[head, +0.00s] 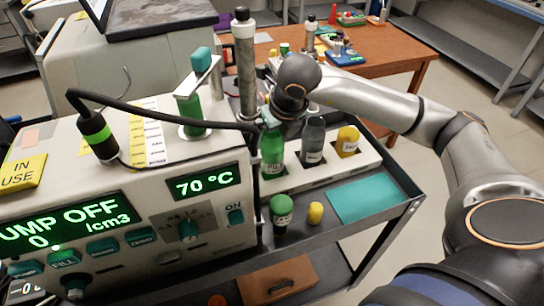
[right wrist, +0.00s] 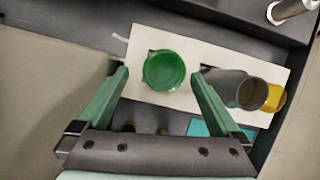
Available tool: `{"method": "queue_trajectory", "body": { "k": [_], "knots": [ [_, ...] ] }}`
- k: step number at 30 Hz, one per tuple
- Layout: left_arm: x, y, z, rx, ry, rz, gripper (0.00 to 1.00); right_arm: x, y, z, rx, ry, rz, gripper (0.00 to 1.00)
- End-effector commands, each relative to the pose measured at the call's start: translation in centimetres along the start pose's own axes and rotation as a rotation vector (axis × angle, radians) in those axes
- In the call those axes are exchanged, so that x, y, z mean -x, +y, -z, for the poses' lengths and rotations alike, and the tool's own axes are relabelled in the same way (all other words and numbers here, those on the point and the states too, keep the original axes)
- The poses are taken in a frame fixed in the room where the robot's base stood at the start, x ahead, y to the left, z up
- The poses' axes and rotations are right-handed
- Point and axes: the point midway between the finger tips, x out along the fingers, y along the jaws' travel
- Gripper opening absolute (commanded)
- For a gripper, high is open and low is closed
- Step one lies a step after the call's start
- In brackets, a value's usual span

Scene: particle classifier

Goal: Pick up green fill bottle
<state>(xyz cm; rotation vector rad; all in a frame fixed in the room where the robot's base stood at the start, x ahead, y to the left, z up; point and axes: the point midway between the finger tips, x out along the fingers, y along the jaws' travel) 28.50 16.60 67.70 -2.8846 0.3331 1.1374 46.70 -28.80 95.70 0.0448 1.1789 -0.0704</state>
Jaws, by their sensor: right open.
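The green fill bottle (head: 272,154) stands upright in the left slot of a white rack, and its lettering is partly visible. In the right wrist view its open round top (right wrist: 164,70) shows between the two fingers. My right gripper (head: 276,122) is at the top of the bottle, pointing down. It also shows in the right wrist view (right wrist: 160,77) with its green fingers spread, one on each side of the bottle and with gaps. My left gripper is not in view.
The white rack (head: 337,173) also holds a grey bottle (head: 313,142) and a yellow one (head: 347,141). A green-capped jar (head: 281,213), a yellow cap (head: 315,212) and a teal mat (head: 364,199) lie in front. The pump machine (head: 150,212) stands close on the left.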

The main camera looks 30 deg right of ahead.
Motion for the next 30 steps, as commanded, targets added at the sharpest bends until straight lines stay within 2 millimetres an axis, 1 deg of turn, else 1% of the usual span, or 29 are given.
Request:
{"method": "queue_trajectory", "body": {
  "k": [1, 3, 8, 10, 15, 18, 21, 26, 27, 30],
  "knots": [
    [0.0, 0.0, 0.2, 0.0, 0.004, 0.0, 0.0, -0.8, 0.0, 0.0, -0.001, 0.002, 0.0, 1.0],
    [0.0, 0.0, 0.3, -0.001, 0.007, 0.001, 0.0, -1.6, 0.0, 0.0, -0.001, 0.002, -0.001, 1.0],
    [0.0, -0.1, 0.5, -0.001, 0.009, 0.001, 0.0, -2.7, -0.1, 0.0, -0.001, 0.0, 0.0, 1.0],
    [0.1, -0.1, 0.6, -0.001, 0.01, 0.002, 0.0, -3.4, -0.2, 0.2, -0.001, 0.003, 0.001, 1.0],
    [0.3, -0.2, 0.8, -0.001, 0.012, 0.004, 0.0, -6.1, -0.6, 0.4, 0.0, 0.002, 0.0, 1.0],
    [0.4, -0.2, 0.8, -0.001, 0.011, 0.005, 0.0, -7.1, -0.6, 0.4, -0.001, 0.001, -0.001, 1.0],
    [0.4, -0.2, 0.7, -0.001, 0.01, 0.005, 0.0, -7.5, -0.6, 0.4, -0.001, -0.001, 0.0, 1.0],
    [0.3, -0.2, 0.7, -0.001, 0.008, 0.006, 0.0, -7.6, -0.6, 0.3, 0.0, -0.001, 0.0, 1.0],
    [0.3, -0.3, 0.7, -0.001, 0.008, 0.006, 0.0, -7.6, -0.6, 0.3, 0.0, -0.001, 0.0, 0.99],
    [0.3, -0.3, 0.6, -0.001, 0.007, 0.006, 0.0, -7.5, -0.6, 0.3, 0.0, -0.001, 0.0, 0.88]
  ]
}}
